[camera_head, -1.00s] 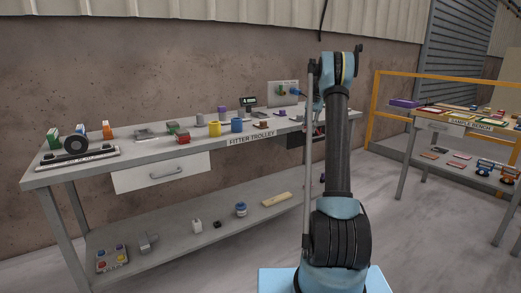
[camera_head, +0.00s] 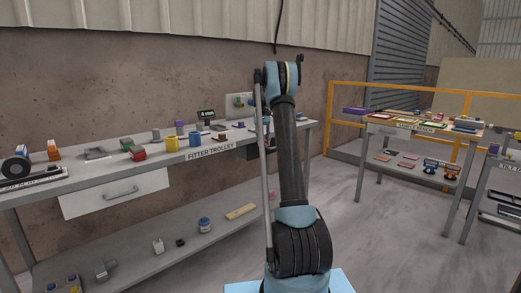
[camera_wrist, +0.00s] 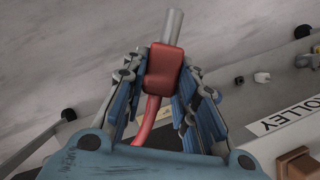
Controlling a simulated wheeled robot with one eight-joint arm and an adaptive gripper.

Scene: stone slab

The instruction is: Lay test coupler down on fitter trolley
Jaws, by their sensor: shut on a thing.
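The test coupler (camera_wrist: 166,70) is a red block with a grey cylindrical end and a red cable trailing from it. In the wrist view my gripper (camera_wrist: 165,92) is shut on its red body, with blue-padded fingers on both sides. The grey end points away from my palm. The fitter trolley (camera_head: 95,173) stands at the left in the head view, a grey table with a labelled front edge, drawer and lower shelf. Part of its labelled edge shows at the right of the wrist view (camera_wrist: 285,118).
The sample bench (camera_head: 420,126) and a yellow rail (camera_head: 345,88) stand at the right.

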